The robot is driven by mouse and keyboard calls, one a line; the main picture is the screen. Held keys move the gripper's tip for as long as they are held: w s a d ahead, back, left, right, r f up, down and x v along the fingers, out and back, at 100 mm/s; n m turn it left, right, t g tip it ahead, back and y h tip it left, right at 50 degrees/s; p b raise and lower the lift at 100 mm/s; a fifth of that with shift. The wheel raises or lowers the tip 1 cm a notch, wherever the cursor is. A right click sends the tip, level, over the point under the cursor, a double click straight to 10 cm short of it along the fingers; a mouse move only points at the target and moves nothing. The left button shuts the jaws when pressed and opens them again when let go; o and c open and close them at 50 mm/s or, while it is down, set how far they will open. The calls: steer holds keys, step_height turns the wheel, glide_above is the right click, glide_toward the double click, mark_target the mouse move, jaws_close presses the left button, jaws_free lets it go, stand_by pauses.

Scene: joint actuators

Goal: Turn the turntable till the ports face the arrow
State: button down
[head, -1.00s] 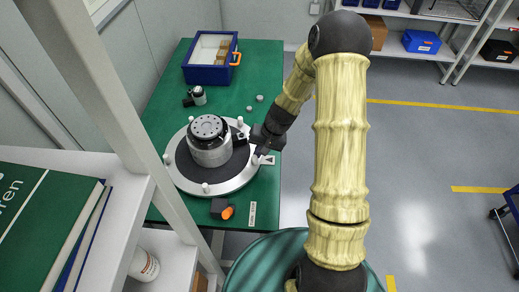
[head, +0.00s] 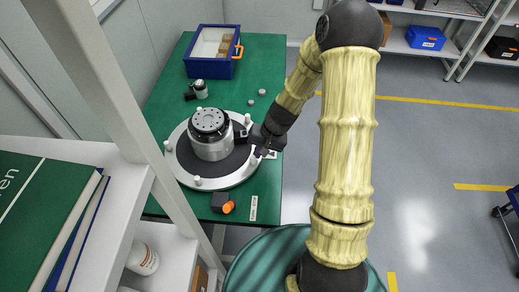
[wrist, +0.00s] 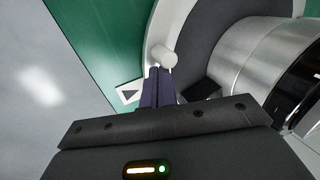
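The turntable (head: 183,170) is a white disc with a dark mat and white pegs around its rim. A silver actuator (head: 212,150) with a black top stands upright on it. A black part (head: 239,131), possibly the ports, shows on its right side; port details are too small to tell. The arrow is a dark triangle on a white plate (wrist: 128,93) beside the disc's edge, partly behind my gripper in the head view. My gripper (head: 259,152) is at the disc's right rim. In the wrist view its fingers (wrist: 159,76) are together, close against a white peg (wrist: 162,54), apparently holding nothing.
A blue bin (head: 211,70) with an orange latch stands at the table's back. A small silver-black motor (head: 200,88) and two grey discs lie behind the turntable. A black block with an orange knob (head: 226,207) and a label (head: 254,208) lie in front.

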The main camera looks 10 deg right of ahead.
stand_by(0.3)
steer(key=shift+s+a+b, duration=0.45)
steer(key=shift+s+a, duration=0.15)
steer(key=shift+s, duration=0.15)
steer(key=shift+s+a, duration=0.1)
steer(key=shift+s+a+b, duration=0.4)
steer(key=shift+s+a, duration=0.2)
steer(key=shift+s+a+b, duration=0.35)
steer(key=shift+s+a, duration=0.25)
steer(key=shift+a, duration=0.15)
